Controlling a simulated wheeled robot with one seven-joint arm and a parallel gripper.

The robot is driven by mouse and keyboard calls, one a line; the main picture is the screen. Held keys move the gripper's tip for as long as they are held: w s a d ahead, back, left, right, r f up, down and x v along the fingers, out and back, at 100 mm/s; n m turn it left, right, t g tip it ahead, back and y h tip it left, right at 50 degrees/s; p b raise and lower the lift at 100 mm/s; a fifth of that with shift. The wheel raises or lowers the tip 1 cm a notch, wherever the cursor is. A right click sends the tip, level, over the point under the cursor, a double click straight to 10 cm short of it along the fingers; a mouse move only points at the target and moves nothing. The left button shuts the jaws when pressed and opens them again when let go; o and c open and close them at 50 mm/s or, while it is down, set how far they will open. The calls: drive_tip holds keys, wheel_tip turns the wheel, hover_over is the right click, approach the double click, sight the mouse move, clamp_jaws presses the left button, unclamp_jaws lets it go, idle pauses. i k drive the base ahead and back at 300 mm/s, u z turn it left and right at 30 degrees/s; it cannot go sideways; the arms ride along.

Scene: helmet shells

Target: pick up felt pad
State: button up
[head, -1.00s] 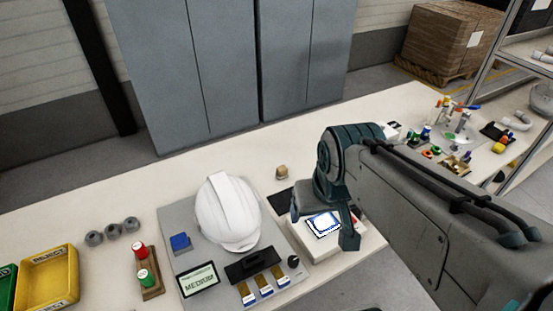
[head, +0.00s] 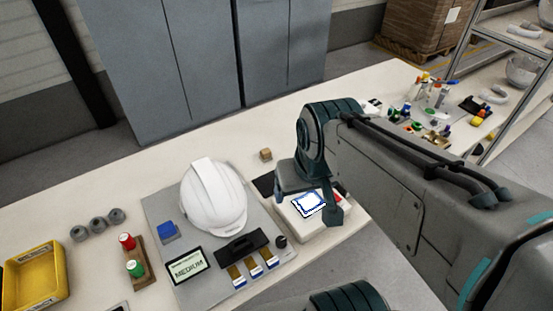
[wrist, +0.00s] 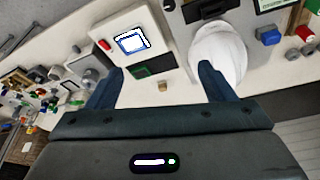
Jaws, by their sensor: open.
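A small tan block (head: 265,154) sits on the bench behind the helmet station; it also shows in the wrist view (wrist: 162,86), between my fingers in the picture. It may be the felt pad, but I cannot tell for sure. A dark flat mat (head: 264,186) lies beside the white box, partly hidden by my gripper in the head view; in the wrist view it has a green edge (wrist: 150,70). My gripper (head: 306,206) points down over the bench near the white box. Its two fingers (wrist: 160,82) are apart, with nothing held between them.
A white helmet (head: 213,197) stands on a grey board (head: 160,205) with a blue block, a "MEDIUM" display and a black handled part. A white box (head: 322,228) with a bright screen is below my gripper. Yellow bin (head: 35,278) lies left; small parts clutter the far right.

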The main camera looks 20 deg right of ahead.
sight(265, 156)
drive_tip(key=z, duration=2.3)
drive_tip(key=i, duration=1.45)
drive_tip(key=u, duration=3.5)
